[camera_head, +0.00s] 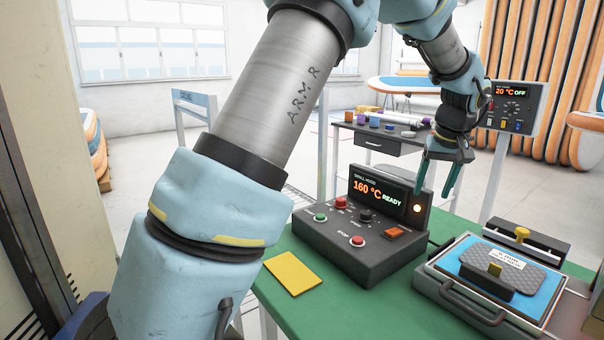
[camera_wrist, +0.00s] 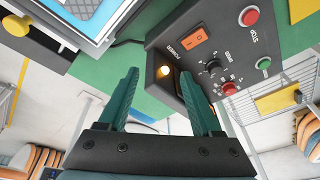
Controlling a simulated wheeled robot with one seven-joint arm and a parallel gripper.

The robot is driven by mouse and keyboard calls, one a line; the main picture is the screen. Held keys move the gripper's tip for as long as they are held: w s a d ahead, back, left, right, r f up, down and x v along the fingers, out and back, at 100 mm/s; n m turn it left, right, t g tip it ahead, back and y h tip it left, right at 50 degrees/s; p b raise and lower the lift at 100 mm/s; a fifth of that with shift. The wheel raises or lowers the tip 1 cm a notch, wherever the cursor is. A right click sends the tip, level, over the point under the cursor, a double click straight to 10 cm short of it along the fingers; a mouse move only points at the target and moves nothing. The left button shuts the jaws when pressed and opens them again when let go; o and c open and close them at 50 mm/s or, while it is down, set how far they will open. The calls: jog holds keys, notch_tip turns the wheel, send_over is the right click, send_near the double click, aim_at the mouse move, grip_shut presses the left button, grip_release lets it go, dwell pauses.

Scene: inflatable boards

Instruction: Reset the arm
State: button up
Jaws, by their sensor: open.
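My gripper (camera_head: 438,180) hangs open and empty in the head view, fingers pointing down, at the right end of the dark control box. In the wrist view my gripper (camera_wrist: 160,95) shows two green fingers apart with nothing between them. The control box (camera_head: 360,262) stands on the green table; its display reads 160 °C READY and an orange lamp (camera_head: 417,208) glows at its right side. The lamp also shows between the fingers in the wrist view (camera_wrist: 163,71). I cannot tell whether a finger touches the box.
On the green table (camera_head: 320,312), a yellow card (camera_head: 293,272) lies left of the box. A press (camera_head: 480,310) with a blue pad and grey patch sits at right. Behind stand a dark desk (camera_head: 376,143) with small items and a panel (camera_head: 513,107) reading 20 °C OFF.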

jog(key=a+f+g, duration=0.1)
jog(key=a+f, duration=0.1)
jog(key=a, duration=1.1)
jog(key=a+f, duration=0.2)
jog(key=a, duration=1.1)
jog(key=s+a+f+n, duration=0.1)
jog(key=s+a+f, duration=0.2)
jog(key=s+a, duration=0.7)
jog(key=a, duration=0.4)
jog(key=shift+s+a+f+n+g, duration=0.2)
jog(key=shift+s+f+n+g, duration=0.1)
jog(key=shift+s+f+n, duration=0.1)
jog(key=shift+w, duration=0.1)
jog(key=shift+c, duration=0.3)
